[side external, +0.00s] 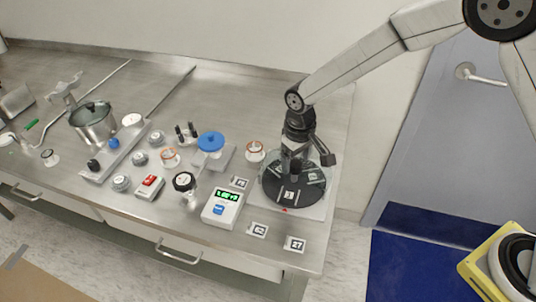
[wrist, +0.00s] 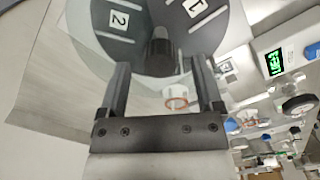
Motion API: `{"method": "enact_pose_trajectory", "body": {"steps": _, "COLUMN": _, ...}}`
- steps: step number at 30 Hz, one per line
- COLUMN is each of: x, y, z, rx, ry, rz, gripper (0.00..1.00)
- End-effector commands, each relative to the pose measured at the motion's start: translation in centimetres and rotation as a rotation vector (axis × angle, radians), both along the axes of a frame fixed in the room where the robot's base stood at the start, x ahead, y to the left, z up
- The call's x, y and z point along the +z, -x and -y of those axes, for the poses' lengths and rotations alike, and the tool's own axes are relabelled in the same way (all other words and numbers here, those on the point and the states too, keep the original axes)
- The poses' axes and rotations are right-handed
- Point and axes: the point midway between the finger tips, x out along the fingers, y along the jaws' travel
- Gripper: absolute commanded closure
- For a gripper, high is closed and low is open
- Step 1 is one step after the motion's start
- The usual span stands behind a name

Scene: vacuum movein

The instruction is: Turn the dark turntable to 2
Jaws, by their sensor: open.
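The dark turntable (side external: 272,190) is a round disc with white labels on a pale square base at the right end of the bench. A label (side external: 289,195) faces the small red mark (side external: 284,209) on the front of the base; its figure is too small to read. In the wrist view the disc (wrist: 232,35) shows a "2" label (wrist: 118,20) and a "1" label (wrist: 195,7). A dark upright peg (wrist: 160,50) stands on the disc. My gripper (wrist: 160,68) is open, its fingers on either side of the peg in that view, with visible gaps. In the side view my gripper (side external: 300,150) is over the disc.
A white box with a green display (side external: 222,208) stands left of the turntable. Flat marker tiles (side external: 257,229) lie in front. A blue-lidded item (side external: 211,141), a steel pot (side external: 95,125) and several small items crowd the left. The bench's right edge is close to the turntable.

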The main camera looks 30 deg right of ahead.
Motion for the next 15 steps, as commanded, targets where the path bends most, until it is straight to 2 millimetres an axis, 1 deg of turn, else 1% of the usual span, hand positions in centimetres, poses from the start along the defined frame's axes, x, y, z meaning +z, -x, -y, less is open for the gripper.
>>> {"method": "enact_pose_trajectory", "body": {"steps": 4, "x": -0.82, "y": 0.01, "z": 0.0, "rx": 0.0, "ry": 0.0, "rz": 0.0, "gripper": 0.16}}
{"method": "enact_pose_trajectory", "body": {"steps": 13, "x": -0.98, "y": -0.01, "z": 0.0, "rx": 0.0, "ry": 0.0, "rz": 0.001, "gripper": 0.16}}
{"method": "enact_pose_trajectory", "body": {"steps": 14, "x": -0.98, "y": -0.01, "z": 0.0, "rx": 0.0, "ry": 0.0, "rz": 0.001, "gripper": 0.22}}
{"method": "enact_pose_trajectory", "body": {"steps": 15, "x": -0.97, "y": -0.01, "z": 0.0, "rx": 0.0, "ry": 0.0, "rz": 0.001, "gripper": 0.35}}
